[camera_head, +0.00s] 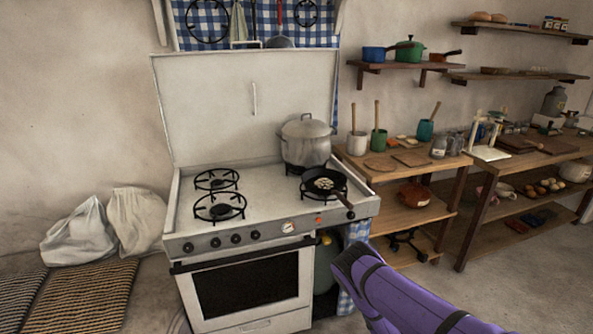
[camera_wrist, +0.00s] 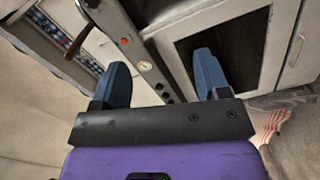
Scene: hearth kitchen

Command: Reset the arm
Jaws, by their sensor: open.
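My gripper (camera_wrist: 160,80) shows in the wrist view with its two blue fingers spread apart and nothing between them. It faces the front of the white stove, with the knobs and the dark oven window behind the fingers. In the head view, my purple arm reaches in from the lower right, in front of the stove (camera_head: 255,240). My fingertips cannot be made out in the head view.
A lidded pot (camera_head: 306,143) and a black frying pan (camera_head: 323,182) sit on the right burners. The pan's handle points toward the front right. A wooden shelf table (camera_head: 412,215) stands right of the stove. White sacks (camera_head: 80,235) lie at left. Floor at lower right is clear.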

